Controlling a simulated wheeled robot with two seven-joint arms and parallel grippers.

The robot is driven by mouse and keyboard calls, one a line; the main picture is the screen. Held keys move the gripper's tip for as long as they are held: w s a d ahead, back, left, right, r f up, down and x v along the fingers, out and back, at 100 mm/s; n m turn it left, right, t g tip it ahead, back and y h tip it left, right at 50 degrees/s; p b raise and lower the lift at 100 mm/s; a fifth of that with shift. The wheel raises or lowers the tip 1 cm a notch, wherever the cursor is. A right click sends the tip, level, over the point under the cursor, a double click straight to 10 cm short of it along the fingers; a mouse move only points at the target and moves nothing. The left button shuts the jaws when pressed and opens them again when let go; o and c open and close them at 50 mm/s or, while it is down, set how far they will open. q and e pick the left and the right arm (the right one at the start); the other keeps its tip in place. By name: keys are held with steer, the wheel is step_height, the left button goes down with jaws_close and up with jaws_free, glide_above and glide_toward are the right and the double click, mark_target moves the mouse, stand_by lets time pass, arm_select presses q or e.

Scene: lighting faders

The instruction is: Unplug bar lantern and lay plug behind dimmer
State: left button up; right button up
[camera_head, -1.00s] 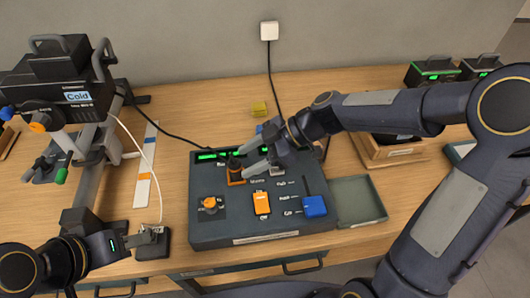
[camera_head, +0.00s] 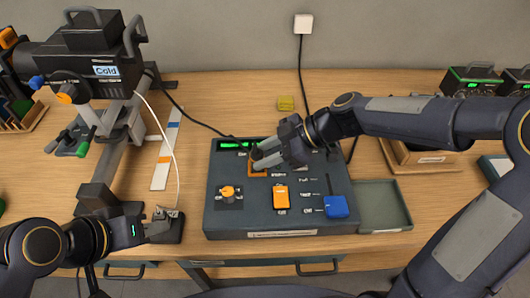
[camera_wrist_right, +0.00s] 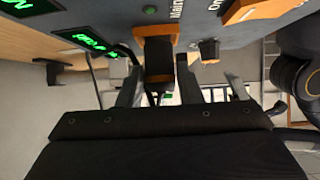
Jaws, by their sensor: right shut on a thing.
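The lantern labelled Cold (camera_head: 100,40) hangs on its stand at the upper left. The dark dimmer desk (camera_head: 245,222) lies on the table with green displays, an orange fader (camera_head: 280,196) and a blue one (camera_head: 336,207). My right gripper (camera_head: 262,160) is at the orange-framed socket (camera_head: 257,174) near the desk's back edge. In the right wrist view its fingers (camera_wrist_right: 158,85) are on either side of a black plug (camera_wrist_right: 158,58), which still sits at the orange socket frame (camera_wrist_right: 152,30).
A black cable (camera_head: 190,115) runs from the lantern to the desk's back. A wall outlet (camera_head: 303,24) has a hanging cable. A grey-green tray (camera_head: 404,222) and a wooden box (camera_head: 402,166) stand right.

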steer(key=shift+r, duration=0.25)
steer(key=shift+r+p, duration=0.8)
steer(key=shift+r, duration=1.35)
